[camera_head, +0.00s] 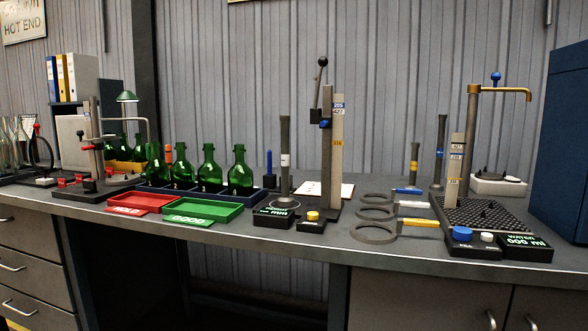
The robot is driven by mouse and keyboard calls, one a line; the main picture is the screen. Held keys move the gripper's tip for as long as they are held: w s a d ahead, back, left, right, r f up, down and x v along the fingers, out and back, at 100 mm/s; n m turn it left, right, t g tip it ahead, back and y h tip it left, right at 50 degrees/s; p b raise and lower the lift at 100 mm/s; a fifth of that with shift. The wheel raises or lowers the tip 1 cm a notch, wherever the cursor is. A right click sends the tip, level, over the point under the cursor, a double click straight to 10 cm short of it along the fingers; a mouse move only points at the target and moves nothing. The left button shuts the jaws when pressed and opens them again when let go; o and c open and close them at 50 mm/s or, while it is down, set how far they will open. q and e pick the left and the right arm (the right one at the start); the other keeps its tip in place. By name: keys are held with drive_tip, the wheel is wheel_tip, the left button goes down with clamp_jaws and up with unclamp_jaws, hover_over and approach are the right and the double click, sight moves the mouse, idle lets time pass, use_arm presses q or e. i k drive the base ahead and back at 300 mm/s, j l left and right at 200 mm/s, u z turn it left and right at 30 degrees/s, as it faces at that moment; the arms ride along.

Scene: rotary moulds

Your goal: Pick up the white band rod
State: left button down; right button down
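A tall dark grey rod with a white band (285,160) around its middle stands upright on the bench. Its foot is on a round pad behind a small black display box (274,218) marked mm. Another dark rod with a yellow band (414,167) stands farther right, and a taller dark rod (440,145) stands beside it. Neither of my grippers is in view.
A column stand with a lever (329,150) rises just right of the white band rod. Green bottles (239,170) stand in a rack to its left, behind red (141,203) and green (203,210) trays. Rings with handles (374,234) lie right. The bench's front strip (340,248) is clear.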

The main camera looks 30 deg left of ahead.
sight(285, 200)
drive_tip(key=k+j+z, duration=0.3)
drive_tip(key=k+j, duration=0.25)
drive_tip(key=j, duration=0.25)
drive_tip(key=k+j+z, duration=0.3)
drive_tip(key=k+j, duration=0.3)
